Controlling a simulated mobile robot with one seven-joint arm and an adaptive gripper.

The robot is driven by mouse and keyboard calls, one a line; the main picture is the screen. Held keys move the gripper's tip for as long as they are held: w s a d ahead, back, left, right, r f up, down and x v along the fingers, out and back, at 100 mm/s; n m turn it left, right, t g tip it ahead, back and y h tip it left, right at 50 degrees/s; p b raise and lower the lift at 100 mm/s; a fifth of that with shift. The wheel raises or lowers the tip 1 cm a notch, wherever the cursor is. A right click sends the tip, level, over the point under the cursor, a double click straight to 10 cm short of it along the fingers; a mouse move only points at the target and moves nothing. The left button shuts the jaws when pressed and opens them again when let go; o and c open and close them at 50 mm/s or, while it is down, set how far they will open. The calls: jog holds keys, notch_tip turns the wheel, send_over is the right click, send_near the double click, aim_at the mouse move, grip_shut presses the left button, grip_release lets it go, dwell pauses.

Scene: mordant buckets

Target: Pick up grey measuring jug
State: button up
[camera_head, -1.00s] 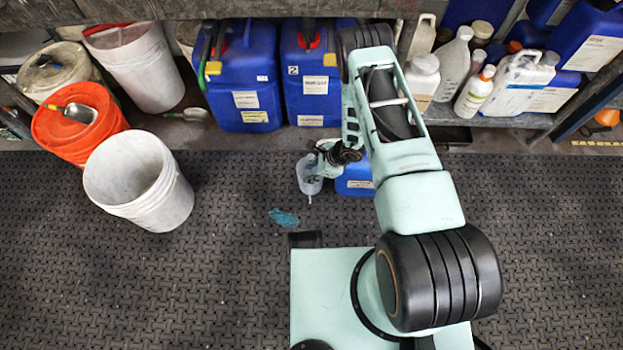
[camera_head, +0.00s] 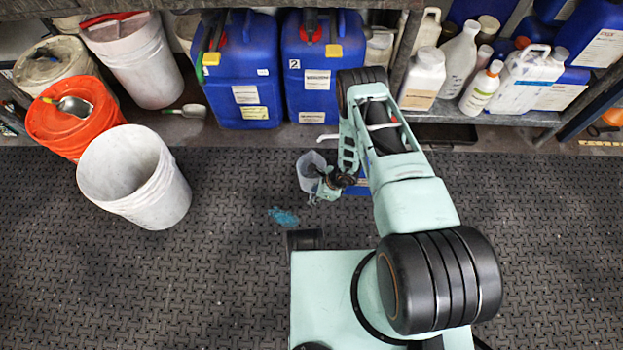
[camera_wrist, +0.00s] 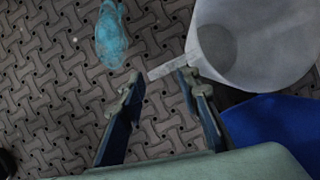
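The grey measuring jug (camera_head: 309,168) is a pale, translucent open vessel standing near the blue container beside my arm. In the wrist view the jug (camera_wrist: 258,42) fills the upper right, its mouth facing the camera. Its narrow flat handle (camera_wrist: 168,66) points left toward the gap between my fingertips. My gripper (camera_wrist: 160,82) is open, with one finger on each side of the line of the handle. No contact is visible. In the head view my gripper (camera_head: 327,188) is at the near side of the jug and covers its handle.
A blue container (camera_wrist: 275,130) lies close to the jug at lower right in the wrist view. A teal crumpled item (camera_head: 284,217) lies on the mat nearby. A white bucket (camera_head: 135,178) stands at left. Blue canisters (camera_head: 240,75) stand behind. The mat at lower left is clear.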

jog(key=b+x, duration=0.1)
jog(key=x, duration=0.2)
jog(key=shift+w+a+f, duration=0.1)
jog(key=shift+f, duration=0.1)
jog(key=shift+r, duration=0.1)
jog(key=shift+c, duration=0.5)
grip_shut()
jog(key=shift+w, duration=0.1)
